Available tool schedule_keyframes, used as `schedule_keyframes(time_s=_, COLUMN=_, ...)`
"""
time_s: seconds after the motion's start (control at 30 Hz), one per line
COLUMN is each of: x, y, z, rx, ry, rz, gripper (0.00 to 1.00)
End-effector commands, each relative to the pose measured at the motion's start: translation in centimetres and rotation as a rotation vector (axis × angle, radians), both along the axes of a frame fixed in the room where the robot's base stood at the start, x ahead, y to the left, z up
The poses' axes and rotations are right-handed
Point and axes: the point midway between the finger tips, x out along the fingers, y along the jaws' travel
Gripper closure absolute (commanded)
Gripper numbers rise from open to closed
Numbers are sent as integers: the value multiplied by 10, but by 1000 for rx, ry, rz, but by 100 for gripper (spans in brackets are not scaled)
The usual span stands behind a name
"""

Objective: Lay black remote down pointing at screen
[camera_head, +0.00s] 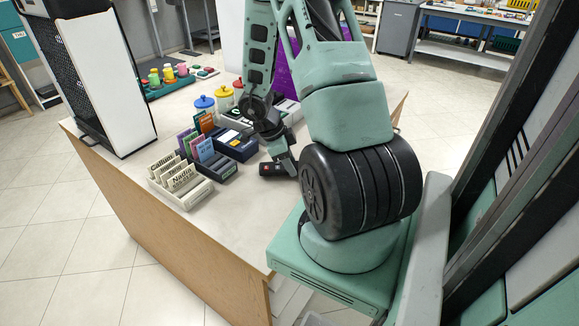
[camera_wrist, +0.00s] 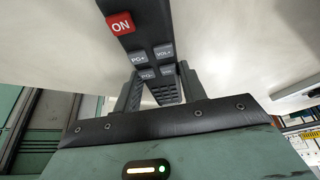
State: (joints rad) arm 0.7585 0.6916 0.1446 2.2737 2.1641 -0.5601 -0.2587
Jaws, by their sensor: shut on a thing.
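The black remote (camera_head: 270,169) is in my gripper (camera_head: 284,164), low over the front part of the counter in the head view. In the wrist view the remote (camera_wrist: 148,40) runs up between the two fingers of my gripper (camera_wrist: 155,92). Its buttons face the camera, with a red ON button towards the top edge. Whether the remote touches the counter is unclear. No screen is plainly identifiable; a large white panel in a black frame (camera_head: 112,82) stands at the counter's left, and a purple surface (camera_head: 284,78) is partly hidden behind my arm.
The counter (camera_head: 215,228) is bare in front of the remote. To its left stand a name-card tray (camera_head: 205,191) and dark boxes with coloured cards (camera_head: 238,148).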

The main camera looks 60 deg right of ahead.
Motion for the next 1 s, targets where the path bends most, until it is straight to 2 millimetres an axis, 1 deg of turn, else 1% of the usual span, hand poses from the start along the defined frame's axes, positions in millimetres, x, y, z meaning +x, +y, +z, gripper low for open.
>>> schedule_keyframes(time_s=0.03, x=0, y=0, z=-8, rx=0, ry=1, rz=0, gripper=89)
schedule_keyframes(time_s=0.07, x=0, y=0, z=-9, rx=-1, ry=1, rz=-1, gripper=89)
schedule_keyframes(time_s=0.27, x=0, y=0, z=-8, rx=-1, ry=-1, rz=-1, gripper=89)
schedule_keyframes(time_s=0.4, x=0, y=0, z=-11, rx=-1, ry=1, rz=-1, gripper=89)
schedule_keyframes(time_s=0.43, x=0, y=0, z=-11, rx=0, ry=0, rz=0, gripper=53)
schedule_keyframes(time_s=0.5, x=0, y=0, z=-10, rx=0, ry=0, rz=-1, gripper=37)
schedule_keyframes(time_s=0.83, x=0, y=0, z=-7, rx=-1, ry=-1, rz=-1, gripper=37)
schedule_keyframes(time_s=0.93, x=3, y=1, z=3, rx=-1, ry=-3, rz=-1, gripper=37)
schedule_keyframes(time_s=1.0, x=7, y=3, z=15, rx=-2, ry=-4, rz=-2, gripper=37)
